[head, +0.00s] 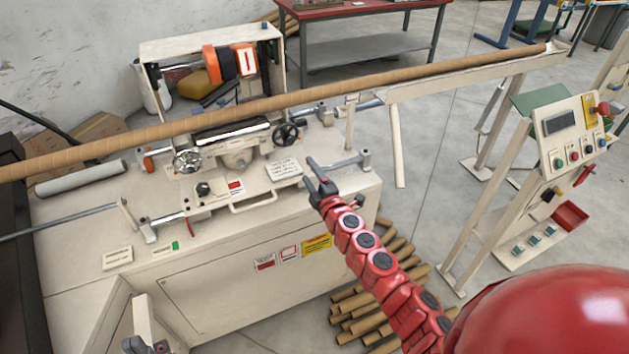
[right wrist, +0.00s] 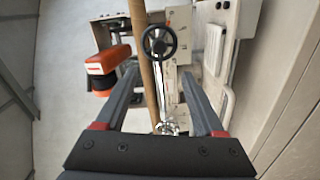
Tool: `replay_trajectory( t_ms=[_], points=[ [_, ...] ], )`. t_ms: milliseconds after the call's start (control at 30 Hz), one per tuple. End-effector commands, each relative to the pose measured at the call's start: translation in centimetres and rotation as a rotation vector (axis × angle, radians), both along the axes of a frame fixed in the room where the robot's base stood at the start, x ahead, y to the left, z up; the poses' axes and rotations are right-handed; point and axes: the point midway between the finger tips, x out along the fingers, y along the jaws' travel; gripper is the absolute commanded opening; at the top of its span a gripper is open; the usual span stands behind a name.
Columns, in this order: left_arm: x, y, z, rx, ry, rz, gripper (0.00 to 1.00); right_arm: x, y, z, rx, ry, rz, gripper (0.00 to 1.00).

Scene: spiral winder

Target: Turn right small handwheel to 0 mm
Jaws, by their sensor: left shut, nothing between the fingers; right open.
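The right small handwheel (head: 287,135) is a black spoked wheel on the right side of the winder's carriage. It also shows in the right wrist view (right wrist: 160,42), beyond the fingertips. A chrome handwheel (head: 187,161) is on the carriage's left and shows lower in the right wrist view (right wrist: 169,128). My right gripper (head: 322,176) is open and empty, in front of and right of the black handwheel, apart from it. It also shows in the right wrist view (right wrist: 159,72). My left gripper (head: 141,305) is shut and empty at the lower left. No position reading is legible.
A long cardboard tube (head: 240,108) runs across above the machine, behind the handwheels. A control panel (head: 575,135) stands at the right. Several tubes lie on the floor (head: 375,300) beside the cabinet. A red-topped table (head: 350,8) stands at the back.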

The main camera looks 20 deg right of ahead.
Motion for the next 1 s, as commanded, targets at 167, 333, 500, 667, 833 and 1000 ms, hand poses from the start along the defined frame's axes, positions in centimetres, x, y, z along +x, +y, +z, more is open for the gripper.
replay_trajectory(
  t_ms=[167, 333, 500, 667, 833, 1000],
  points=[
    [0.0, 0.0, -0.5, 0.0, 0.0, 0.0, 0.0, -2.0, -0.2, -0.1, -0.002, -0.001, -0.002, 0.7],
    [0.0, 0.0, -0.6, 0.0, 0.0, 0.0, 0.0, -2.7, 0.0, 0.1, 0.001, -0.002, 0.001, 0.7],
    [0.0, 0.0, -0.6, 0.0, 0.0, 0.0, 0.0, -2.8, 0.0, 0.1, 0.001, -0.002, 0.001, 0.7],
    [0.0, 0.0, -0.6, 0.0, 0.0, 0.0, 0.0, -2.8, -0.1, 0.1, 0.0, -0.002, 0.001, 0.7],
    [0.0, 0.0, -0.6, 0.0, 0.0, 0.0, 0.0, -2.8, 0.0, 0.0, 0.002, -0.001, 0.003, 0.7],
    [0.0, 0.0, -0.8, 0.0, 0.0, 0.0, 0.0, -4.2, 3.5, -2.8, 0.108, 0.029, 0.129, 0.7]
  ],
)
